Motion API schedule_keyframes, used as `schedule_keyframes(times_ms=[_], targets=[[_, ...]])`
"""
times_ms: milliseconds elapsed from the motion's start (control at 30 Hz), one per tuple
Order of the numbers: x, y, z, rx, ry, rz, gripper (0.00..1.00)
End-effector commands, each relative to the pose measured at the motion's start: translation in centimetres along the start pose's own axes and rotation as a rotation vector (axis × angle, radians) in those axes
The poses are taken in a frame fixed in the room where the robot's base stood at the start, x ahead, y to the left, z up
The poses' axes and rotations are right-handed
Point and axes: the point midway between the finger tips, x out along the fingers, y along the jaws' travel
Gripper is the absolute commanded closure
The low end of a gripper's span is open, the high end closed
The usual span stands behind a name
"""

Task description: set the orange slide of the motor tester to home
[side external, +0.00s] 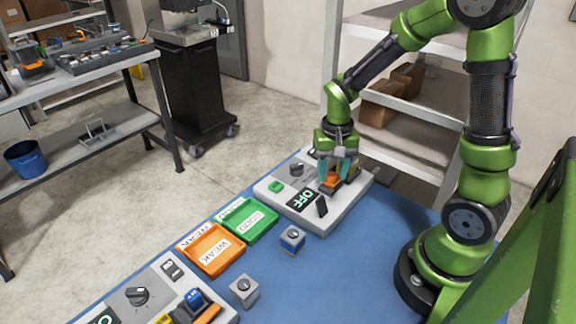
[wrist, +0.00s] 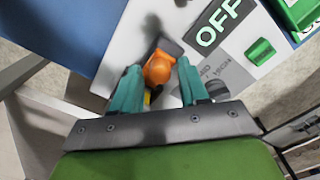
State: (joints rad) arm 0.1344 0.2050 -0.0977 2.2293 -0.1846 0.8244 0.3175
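The orange slide (side external: 331,181) sits on the grey-white panel box (side external: 322,219) at the far end of the blue table. In the wrist view the orange slide (wrist: 158,68) shows as a rounded orange knob beside a dark slot. My gripper (side external: 335,175) is down over it, its teal fingers on either side. In the wrist view my gripper (wrist: 160,66) is open, with narrow gaps between the fingers and the knob. The display (side external: 303,200) on this box reads OFF. The slide's scale marks and home mark are not readable.
The same box has a green button (side external: 276,186), a dark knob (side external: 296,169) and a black lever (side external: 321,207). Another panel (side external: 172,270) is at the near end.

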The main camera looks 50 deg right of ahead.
Motion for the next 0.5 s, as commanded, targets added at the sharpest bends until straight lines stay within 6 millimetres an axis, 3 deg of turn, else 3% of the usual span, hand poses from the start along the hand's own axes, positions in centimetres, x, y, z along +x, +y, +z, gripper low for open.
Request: schedule_keyframes(times_ms=[33,267,500], targets=[[-0.02,0.0,-0.01,0.0,0.0,0.0,0.65],[-0.03,0.0,-0.01,0.0,0.0,0.0,1.0],[-0.05,0.01,-0.02,0.0,0.0,0.0,1.0]])
